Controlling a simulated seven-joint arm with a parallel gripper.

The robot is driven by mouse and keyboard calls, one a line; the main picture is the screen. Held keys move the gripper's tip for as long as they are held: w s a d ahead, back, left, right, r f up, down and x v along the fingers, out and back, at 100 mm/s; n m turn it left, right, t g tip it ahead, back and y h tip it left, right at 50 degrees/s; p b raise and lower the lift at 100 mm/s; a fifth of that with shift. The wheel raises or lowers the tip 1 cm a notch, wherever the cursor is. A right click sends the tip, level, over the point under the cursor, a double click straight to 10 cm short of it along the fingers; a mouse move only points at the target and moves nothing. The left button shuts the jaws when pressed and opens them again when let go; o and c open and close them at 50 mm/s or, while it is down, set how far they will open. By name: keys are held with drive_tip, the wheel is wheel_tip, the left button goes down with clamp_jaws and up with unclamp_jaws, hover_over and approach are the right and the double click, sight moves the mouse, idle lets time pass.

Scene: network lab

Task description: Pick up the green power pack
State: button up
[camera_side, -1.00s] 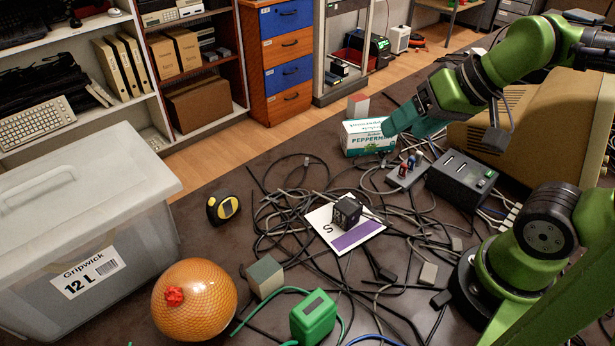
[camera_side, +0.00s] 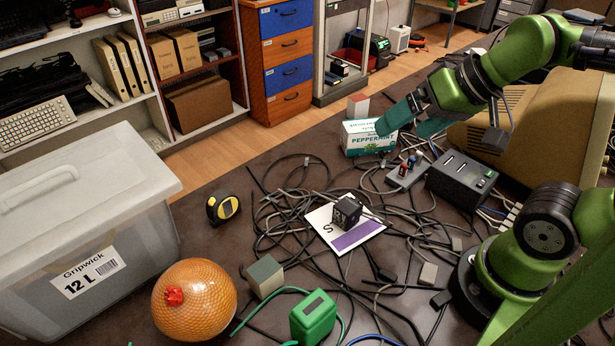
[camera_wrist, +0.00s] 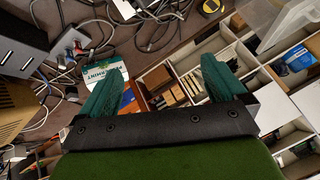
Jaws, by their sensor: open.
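The green power pack (camera_side: 313,317) stands on the dark table at the bottom middle of the side view, with a green cable beside it. It does not show clearly in the wrist view. My gripper (camera_side: 408,124) is open and empty, up at the right near the peppermint box, far from the power pack. In the wrist view the two teal fingers of my gripper (camera_wrist: 158,85) are spread wide with nothing between them but background.
Tangled cables cover the middle table around a white card (camera_side: 362,238) with a small black cube (camera_side: 346,212). A netted orange ball (camera_side: 194,302), a grey-green block (camera_side: 264,276) and a tape measure (camera_side: 223,207) lie left. A peppermint box (camera_side: 366,140) and black power unit (camera_side: 461,176) stand farther back.

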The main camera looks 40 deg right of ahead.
drive_tip(key=m+g+h, duration=0.2)
drive_tip(key=m+g, duration=0.5)
drive_tip(key=m, duration=2.5)
hover_over(313, 318)
drive_tip(key=w+d, duration=0.1)
wheel_tip(313, 318, down, 5)
wheel_tip(313, 318, down, 16)
drive_tip(key=shift+w+d+f, duration=0.15)
drive_tip(key=shift+f, duration=0.1)
drive_tip(key=c, duration=1.4)
